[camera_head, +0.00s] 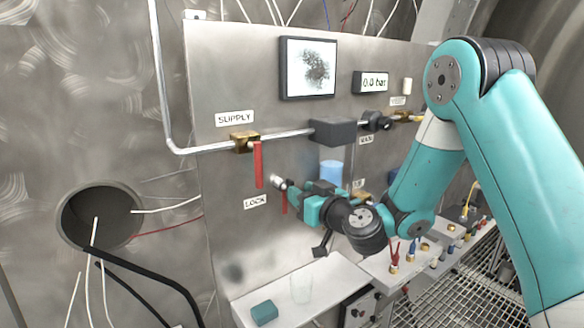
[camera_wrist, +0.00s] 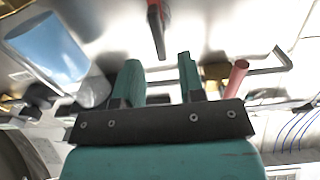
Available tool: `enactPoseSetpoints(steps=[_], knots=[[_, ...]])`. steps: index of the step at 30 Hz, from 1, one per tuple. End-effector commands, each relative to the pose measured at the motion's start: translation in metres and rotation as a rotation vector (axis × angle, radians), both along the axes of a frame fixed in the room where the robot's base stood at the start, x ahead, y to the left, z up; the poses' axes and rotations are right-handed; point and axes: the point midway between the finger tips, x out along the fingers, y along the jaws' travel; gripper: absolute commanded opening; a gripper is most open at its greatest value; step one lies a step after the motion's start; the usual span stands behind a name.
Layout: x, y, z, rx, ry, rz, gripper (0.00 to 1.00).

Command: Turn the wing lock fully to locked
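The wing lock shows in the head view as a small pale knob (camera_head: 279,183) on the steel panel, just above the LOCK label (camera_head: 255,202). A short red piece (camera_head: 284,203) hangs below it, partly hidden by my gripper. My gripper (camera_head: 300,195) is close to the knob, on its right side. In the wrist view, my gripper (camera_wrist: 158,64) has its two teal fingers apart with nothing between them.
The SUPPLY valve (camera_head: 245,141) with its long red handle (camera_head: 259,165) is close above left of the lock. A blue cylinder (camera_head: 331,172) is to the right.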

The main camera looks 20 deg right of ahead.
Motion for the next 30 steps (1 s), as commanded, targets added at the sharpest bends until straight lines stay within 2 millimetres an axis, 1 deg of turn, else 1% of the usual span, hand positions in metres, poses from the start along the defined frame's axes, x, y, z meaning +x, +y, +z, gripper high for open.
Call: enactPoseSetpoints(steps=[1, 6, 10, 15, 23, 24, 25, 28, 30], knots=[[0.008, 0.003, 0.008, -0.001, 0.001, 0.002, 0.36], [0.030, 0.010, 0.007, 0.000, 0.000, 0.002, 0.36], [0.041, 0.014, 0.004, -0.001, 0.000, 0.001, 0.36], [0.048, 0.016, 0.001, -0.001, -0.001, 0.001, 0.36], [0.048, 0.016, 0.000, 0.000, -0.001, 0.000, 0.36], [0.048, 0.016, 0.000, 0.000, -0.001, 0.000, 0.32], [0.048, 0.016, 0.000, 0.000, -0.001, 0.000, 0.25], [0.048, 0.016, 0.000, 0.000, -0.001, 0.000, 0.02], [0.048, 0.015, 0.000, 0.000, -0.001, 0.000, 0.00]])
